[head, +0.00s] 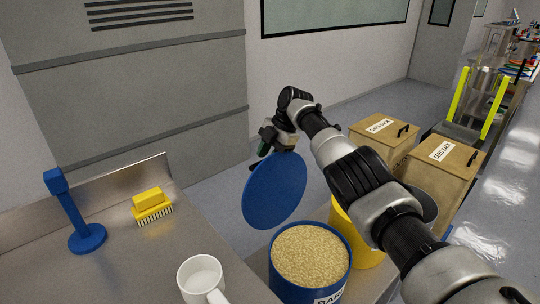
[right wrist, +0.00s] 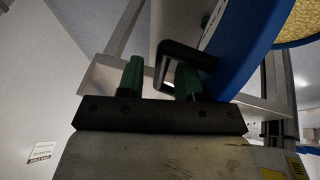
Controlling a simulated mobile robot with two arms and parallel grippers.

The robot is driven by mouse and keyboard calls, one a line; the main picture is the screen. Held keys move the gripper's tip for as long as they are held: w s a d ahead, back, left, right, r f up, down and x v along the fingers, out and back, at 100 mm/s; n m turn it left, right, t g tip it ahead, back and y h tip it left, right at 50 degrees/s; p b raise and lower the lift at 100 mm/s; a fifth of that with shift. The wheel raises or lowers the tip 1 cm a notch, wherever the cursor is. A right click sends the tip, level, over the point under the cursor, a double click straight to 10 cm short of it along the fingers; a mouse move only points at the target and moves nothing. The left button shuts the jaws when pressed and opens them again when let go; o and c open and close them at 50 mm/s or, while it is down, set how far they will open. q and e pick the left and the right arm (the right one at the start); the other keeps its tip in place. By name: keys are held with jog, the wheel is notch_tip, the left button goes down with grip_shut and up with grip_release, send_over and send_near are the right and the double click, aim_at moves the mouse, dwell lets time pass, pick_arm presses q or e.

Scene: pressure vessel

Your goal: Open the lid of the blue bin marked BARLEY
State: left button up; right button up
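The blue bin (head: 318,290) stands at the bottom centre of the head view, its label partly cut off at "BAR". Its top is uncovered and pale grain (head: 310,255) fills it. The round blue lid (head: 275,190) stands steeply tilted at the bin's far left side; whether it touches the rim is unclear. My right gripper (head: 264,152) is at the lid's upper edge. In the right wrist view its green fingertips (right wrist: 160,78) are apart, with the lid's black handle (right wrist: 185,55) between them and gaps visible. The lid (right wrist: 243,50) also shows there. My left gripper is out of view.
A yellow bin (head: 367,255) stands right behind the blue one, partly behind my right arm.

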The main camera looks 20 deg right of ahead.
jog(key=v, duration=0.6)
jog(key=p+v, duration=0.2)
jog(key=v, duration=0.2)
jog(key=shift+s+d+r+p, duration=0.1)
jog(key=shift+d+r+p, duration=0.1)
jog(key=shift+r+p, duration=0.15)
